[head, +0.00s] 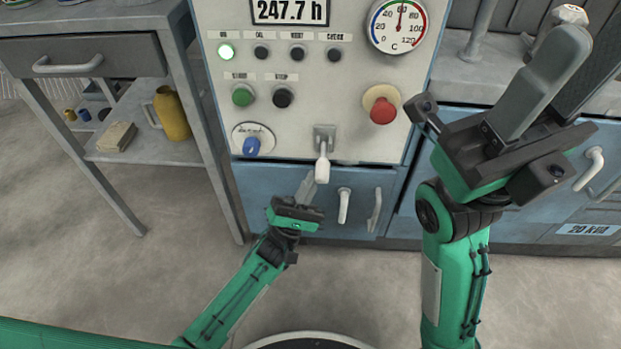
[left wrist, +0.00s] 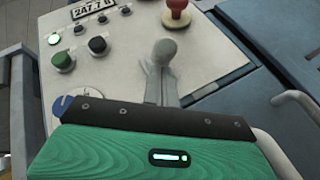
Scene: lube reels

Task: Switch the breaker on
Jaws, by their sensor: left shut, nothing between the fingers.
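The breaker lever (head: 322,168) is a white handle on a grey bracket low on the control panel, and it hangs downward. My left gripper (head: 309,183) is shut and empty, its fingertips just below and left of the handle's end. In the left wrist view the lever (left wrist: 165,52) shows just beyond the fingers (left wrist: 158,72); I cannot tell whether they touch it. My right gripper (head: 548,75) is raised at the right, away from the lever; I cannot tell whether its fingers are apart.
The panel (head: 290,130) also has a red mushroom button (head: 382,110), a green button (head: 242,96), a black button (head: 283,97), a blue knob (head: 252,146) and a lit green lamp (head: 226,51). Blue cabinet doors with handles (head: 344,206) lie below. A grey workbench (head: 82,70) stands left.

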